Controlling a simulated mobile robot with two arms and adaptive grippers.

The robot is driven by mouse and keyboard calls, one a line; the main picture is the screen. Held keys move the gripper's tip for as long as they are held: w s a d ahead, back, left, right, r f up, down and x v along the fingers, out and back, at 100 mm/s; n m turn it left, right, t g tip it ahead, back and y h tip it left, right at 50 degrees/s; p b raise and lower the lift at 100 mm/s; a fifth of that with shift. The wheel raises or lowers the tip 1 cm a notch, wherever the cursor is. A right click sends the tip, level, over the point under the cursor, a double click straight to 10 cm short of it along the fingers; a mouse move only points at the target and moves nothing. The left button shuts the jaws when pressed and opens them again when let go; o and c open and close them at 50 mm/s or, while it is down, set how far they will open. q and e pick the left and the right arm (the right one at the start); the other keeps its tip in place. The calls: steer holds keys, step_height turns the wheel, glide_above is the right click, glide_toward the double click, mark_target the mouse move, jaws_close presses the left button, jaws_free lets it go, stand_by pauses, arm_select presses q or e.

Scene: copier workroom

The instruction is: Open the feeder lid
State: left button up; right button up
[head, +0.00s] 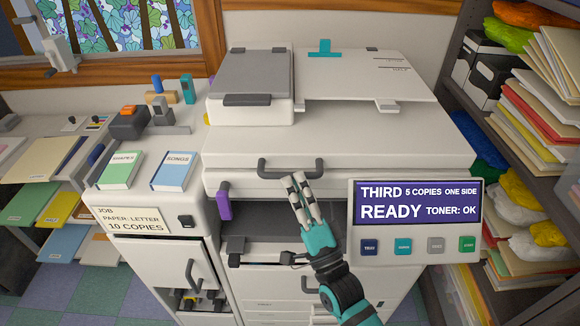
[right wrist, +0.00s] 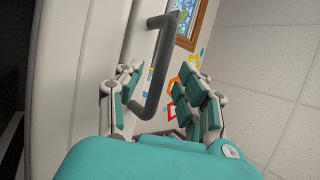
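The copier (head: 235,150) stands in the middle of the head view. On its top left is the feeder with a grey lid (head: 252,72), lying down flat, with a dark grip (head: 247,99) at its front edge. A wide white lid below it has a dark bar handle (head: 290,174) on its front; this lid is also down. My right gripper (head: 299,183) is just in front of that bar handle. In the right wrist view the bar handle (right wrist: 154,75) stands between the two spread fingers (right wrist: 160,95), which are open. My left gripper is not in view.
A display panel (head: 417,220) reading READY juts out right of my gripper. A purple lever (head: 223,201) is to the left. Two books (head: 172,170) and a stapler-like item lie on the left side table. Shelves of paper (head: 545,110) stand at right.

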mark_target(290, 175)
steer(key=shift+p+x, duration=0.3)
steer(key=shift+x, duration=1.3)
jaws_close()
